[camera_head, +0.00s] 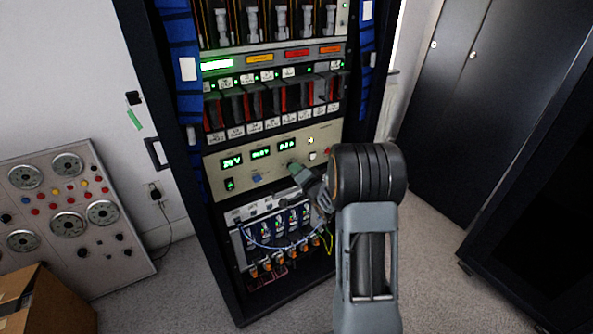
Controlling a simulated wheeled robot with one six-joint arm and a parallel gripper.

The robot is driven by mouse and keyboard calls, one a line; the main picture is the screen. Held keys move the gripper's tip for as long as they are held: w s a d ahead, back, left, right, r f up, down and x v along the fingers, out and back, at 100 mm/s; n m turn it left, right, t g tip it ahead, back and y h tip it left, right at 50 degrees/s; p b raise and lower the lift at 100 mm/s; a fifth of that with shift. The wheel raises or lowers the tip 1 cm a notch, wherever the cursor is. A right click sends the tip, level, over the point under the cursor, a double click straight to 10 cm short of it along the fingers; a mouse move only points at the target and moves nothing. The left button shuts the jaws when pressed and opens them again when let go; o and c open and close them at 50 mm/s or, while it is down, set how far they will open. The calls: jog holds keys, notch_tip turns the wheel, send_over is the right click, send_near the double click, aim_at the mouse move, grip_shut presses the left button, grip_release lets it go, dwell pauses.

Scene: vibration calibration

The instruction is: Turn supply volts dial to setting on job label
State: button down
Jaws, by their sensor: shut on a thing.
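The beige supply panel (215,163) sits in the middle of the black rack. It has green lit displays (260,153); the left one seems to read about 20 V, but the digits are small. My gripper (295,170) reaches the panel's lower right-middle from the right and is shut on the supply volts dial there. The jaws hide most of the dial, and its pointer and scale cannot be read. I cannot tell which label is the job label; a white label (188,69) hangs on the rack's left post, its writing too small to read.
Module rows (270,100) fill the rack above the panel. Below are wired terminals (280,235) with loose blue and yellow wires close to my arm. A gauge panel (65,215) and a cardboard box (45,305) stand left. Dark cabinets (460,110) stand right, with open floor between.

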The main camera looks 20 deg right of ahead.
dwell(0.3)
jog(key=c, duration=1.2)
grip_release()
jog(key=s+d, duration=0.1)
jog(key=s, duration=1.2)
jog(key=shift+s+d+p, duration=0.3)
jog(key=shift+s, duration=0.05)
